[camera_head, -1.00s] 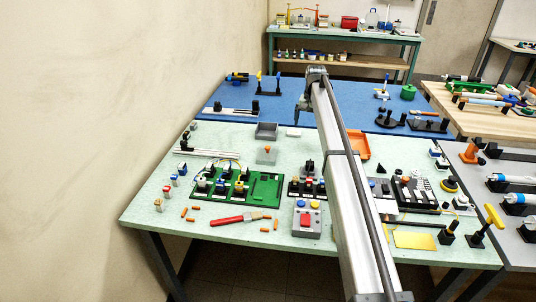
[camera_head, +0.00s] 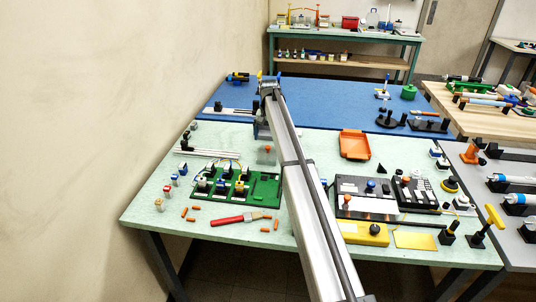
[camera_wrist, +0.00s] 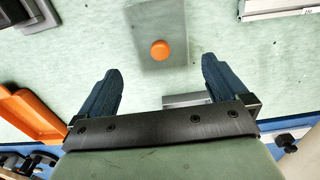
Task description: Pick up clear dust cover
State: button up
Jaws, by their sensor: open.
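The clear dust cover is a see-through box with an orange knob on top. It stands on the pale green table in the head view (camera_head: 263,159), partly hidden by my arm. In the wrist view the cover (camera_wrist: 145,22) lies at top centre, its orange knob (camera_wrist: 160,50) just ahead of the gap between my fingers. My gripper (camera_wrist: 161,66) is open and empty, with a dark blue finger on either side of that gap. In the head view my gripper (camera_head: 262,132) hangs above and slightly behind the cover. I see no contact.
A grey piece (camera_wrist: 185,100) shows between my fingers, partly hidden by the gripper. An orange tray (camera_head: 355,146) stands to the right, metal rails (camera_head: 208,152) to the left. The green circuit board (camera_head: 262,187) lies in front.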

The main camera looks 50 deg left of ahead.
aim_at(268, 146)
jog(key=shift+s+d+f, duration=0.15)
jog(key=shift+s+f, duration=0.05)
jog(key=shift+f, duration=1.55)
jog(key=shift+s+d+f, duration=0.1)
jog(key=shift+s+f, duration=0.05)
jog(key=shift+f, duration=1.6)
jog(key=shift+c, duration=0.4)
jog(key=c, duration=0.7)
jog(key=shift+r, duration=0.1)
